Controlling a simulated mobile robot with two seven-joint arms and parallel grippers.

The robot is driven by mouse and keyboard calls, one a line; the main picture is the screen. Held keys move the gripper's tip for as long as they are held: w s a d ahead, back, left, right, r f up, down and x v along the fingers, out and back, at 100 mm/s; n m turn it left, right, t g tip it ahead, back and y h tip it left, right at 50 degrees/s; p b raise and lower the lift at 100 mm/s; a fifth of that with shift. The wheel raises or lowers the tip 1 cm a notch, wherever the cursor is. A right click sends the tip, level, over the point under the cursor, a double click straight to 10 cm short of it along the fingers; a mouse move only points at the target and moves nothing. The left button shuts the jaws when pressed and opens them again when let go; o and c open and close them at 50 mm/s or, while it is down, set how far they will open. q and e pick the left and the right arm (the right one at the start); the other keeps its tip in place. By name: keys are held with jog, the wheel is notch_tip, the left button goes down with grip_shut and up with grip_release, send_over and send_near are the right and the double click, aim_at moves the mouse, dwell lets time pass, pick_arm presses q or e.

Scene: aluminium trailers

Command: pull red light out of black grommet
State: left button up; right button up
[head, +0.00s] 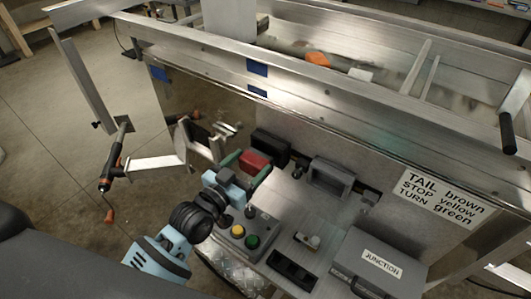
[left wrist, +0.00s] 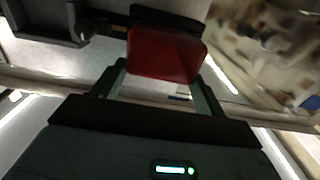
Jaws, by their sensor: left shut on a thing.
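The red light (head: 254,161) is a small block with rounded corners, between the two green fingers of my left gripper (head: 246,168). My left gripper is shut on it, one finger at each side. In the left wrist view the red light (left wrist: 167,54) also sits between the fingertips (left wrist: 163,80). The black grommet (head: 271,146) is directly behind the light on the trailer's upright panel; its dark rim (left wrist: 165,18) shows past the light in the left wrist view. I cannot tell how much of the light is inside it. My right gripper is not in view.
Below are a button panel with yellow (head: 238,231) and green (head: 252,242) buttons and a grey junction box (head: 375,262). A grey housing (head: 331,176) is right of the grommet. A label plate (head: 440,196) is at the right. Metal trailer rails (head: 330,90) run above.

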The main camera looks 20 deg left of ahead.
pick_arm(q)
jog(key=shift+s+a+r, duration=0.1)
jog(key=shift+s, duration=0.05)
dwell(0.3)
jog(key=p+v, duration=0.1)
jog(key=v, duration=0.5)
jog(key=shift+p, duration=0.4)
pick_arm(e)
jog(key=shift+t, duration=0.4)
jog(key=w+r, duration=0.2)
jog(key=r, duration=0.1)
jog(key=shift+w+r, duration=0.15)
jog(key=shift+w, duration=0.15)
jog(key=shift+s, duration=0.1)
